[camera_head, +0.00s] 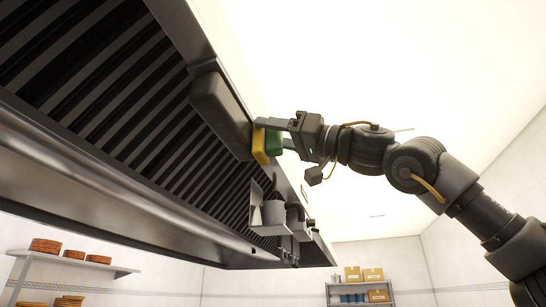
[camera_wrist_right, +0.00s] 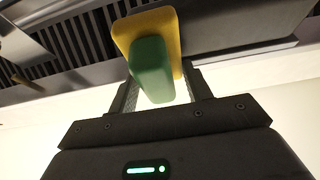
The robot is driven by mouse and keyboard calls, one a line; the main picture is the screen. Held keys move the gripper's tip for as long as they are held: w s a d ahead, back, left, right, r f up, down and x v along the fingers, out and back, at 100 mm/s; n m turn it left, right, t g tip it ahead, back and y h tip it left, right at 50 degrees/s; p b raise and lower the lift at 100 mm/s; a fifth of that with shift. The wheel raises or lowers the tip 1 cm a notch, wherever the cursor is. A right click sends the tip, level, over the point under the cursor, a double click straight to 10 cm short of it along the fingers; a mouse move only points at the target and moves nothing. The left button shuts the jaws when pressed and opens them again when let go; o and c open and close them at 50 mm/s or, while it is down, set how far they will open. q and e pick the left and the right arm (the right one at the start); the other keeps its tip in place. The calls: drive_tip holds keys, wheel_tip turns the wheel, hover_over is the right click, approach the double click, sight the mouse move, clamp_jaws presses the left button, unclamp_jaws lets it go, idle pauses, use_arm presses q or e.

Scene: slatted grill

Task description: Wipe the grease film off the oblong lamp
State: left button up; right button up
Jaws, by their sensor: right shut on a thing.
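The oblong lamp (camera_head: 218,115) is a dark grey, rounded casing on the underside of the slatted hood. It also shows in the right wrist view (camera_wrist_right: 235,28), partly hidden by the sponge. Its surface looks dull and dark; I cannot make out a separate grease film. My right gripper (camera_head: 272,134) is shut on a sponge with a green body (camera_wrist_right: 152,70) and a yellow face (camera_head: 259,147). The yellow face points at the lamp and overlaps its near lower end. I cannot tell whether it touches. My left gripper is not in view.
The slatted grill (camera_head: 110,90) surrounds the lamp, with the hood's metal rim close to my right gripper. A small metal bracket holding cups (camera_head: 272,213) hangs below the sponge. Right of the hood is open room.

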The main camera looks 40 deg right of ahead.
drive_tip(key=shift+s+a, duration=0.1)
drive_tip(key=shift+s+d, duration=0.25)
drive_tip(key=shift+s, duration=0.3)
drive_tip(key=s+d, duration=0.1)
drive_tip(key=s, duration=0.1)
drive_tip(key=s+d, duration=0.1)
drive_tip(key=shift+s+d, duration=0.35)
drive_tip(key=shift+s, duration=0.05)
drive_tip(key=shift+w, duration=0.1)
drive_tip(key=s+d, duration=0.1)
drive_tip(key=s, duration=0.1)
drive_tip(key=shift+s+d, duration=0.3)
drive_tip(key=shift+d, duration=0.1)
drive_tip(key=shift+w, duration=0.1)
